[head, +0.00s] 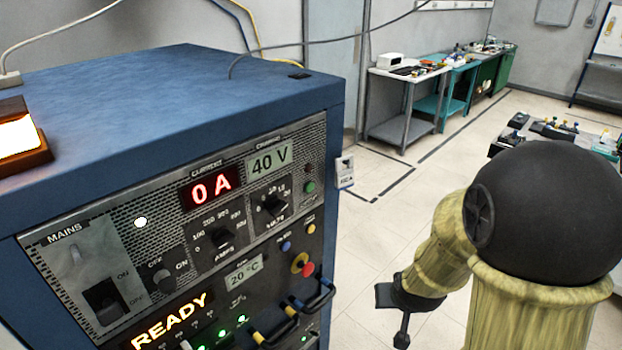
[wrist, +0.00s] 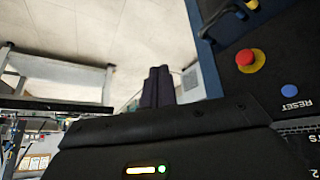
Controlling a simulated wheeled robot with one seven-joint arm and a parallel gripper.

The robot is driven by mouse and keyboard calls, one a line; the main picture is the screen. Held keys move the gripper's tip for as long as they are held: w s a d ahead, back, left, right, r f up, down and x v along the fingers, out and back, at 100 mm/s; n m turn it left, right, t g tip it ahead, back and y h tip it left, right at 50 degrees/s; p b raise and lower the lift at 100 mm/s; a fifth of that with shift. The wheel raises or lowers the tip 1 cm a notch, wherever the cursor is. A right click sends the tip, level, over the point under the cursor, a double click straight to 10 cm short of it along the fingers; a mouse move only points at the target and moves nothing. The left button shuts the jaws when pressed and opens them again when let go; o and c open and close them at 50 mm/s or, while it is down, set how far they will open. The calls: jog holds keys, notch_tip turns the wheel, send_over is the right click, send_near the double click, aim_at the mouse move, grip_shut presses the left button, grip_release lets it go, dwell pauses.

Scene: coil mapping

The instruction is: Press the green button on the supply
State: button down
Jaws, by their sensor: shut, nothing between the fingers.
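The supply is a blue cabinet (head: 200,90) filling the left of the head view, with a grey front panel. A small round green button (head: 309,187) sits near the panel's upper right edge, below a dark red one (head: 308,168). My gripper (head: 402,338) hangs right of the cabinet, apart from the panel, and is small and dark there. In the wrist view its two dark fingers (wrist: 158,87) are together with nothing between them. The green button is not visible in the wrist view.
A red emergency stop with yellow collar (wrist: 250,61) and a blue RESET button (wrist: 290,90) are right of the fingers in the wrist view. Displays read 0 A, 40 V and READY. Benches (head: 405,75) stand far back.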

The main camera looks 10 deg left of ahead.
aim_at(310, 187)
jog(key=w+a+r+n+t+p, duration=0.2)
jog(key=w+t+p, duration=0.2)
jog(key=w, duration=0.3)
jog(key=w+a+r+n+t+y+p, duration=0.2)
jog(key=w+a+r+n+t+p, duration=0.3)
jog(key=a+r+n+t, duration=0.3)
notch_tip(310, 187, up, 3)
jog(key=shift+w+a+t+p, duration=0.3)
jog(key=shift+a+p, duration=0.25)
jog(key=shift+a, duration=0.35)
jog(key=shift+a, duration=0.1)
jog(key=w+a, duration=0.5)
jog(key=a, duration=0.1)
jog(key=shift+w+a+p, duration=0.2)
jog(key=shift+a+p, duration=0.2)
jog(key=shift+p, duration=0.05)
dwell(0.5)
jog(key=shift+w+a, duration=0.25)
jog(key=shift+a, duration=0.05)
